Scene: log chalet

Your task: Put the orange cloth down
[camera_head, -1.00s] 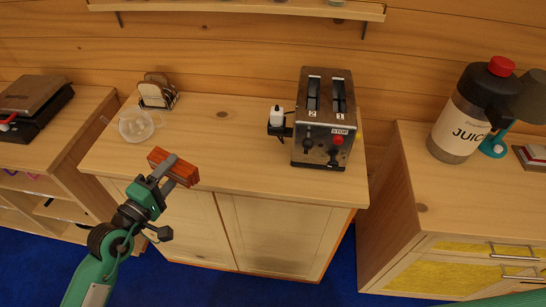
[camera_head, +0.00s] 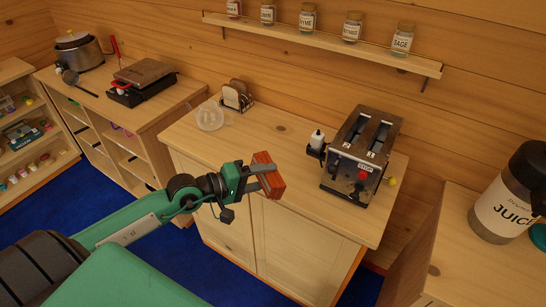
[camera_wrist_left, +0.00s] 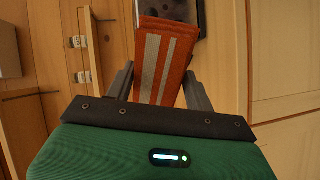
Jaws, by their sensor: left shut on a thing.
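The orange cloth (camera_head: 268,177) is a folded, block-like piece held in my left gripper (camera_head: 266,179). In the left wrist view the cloth (camera_wrist_left: 165,62) shows pale stripes and sits between both fingers (camera_wrist_left: 159,84), which are shut on it. In the head view the cloth appears over the front edge of the middle cabinet top (camera_head: 285,148); I cannot tell its height above it. My right gripper is not in view.
A two-slot toaster (camera_head: 362,155) stands on the right of the cabinet top. A clear bowl (camera_head: 210,116) and a rack with toast (camera_head: 236,95) stand at the back left. A juice jug (camera_head: 510,195) is farther right.

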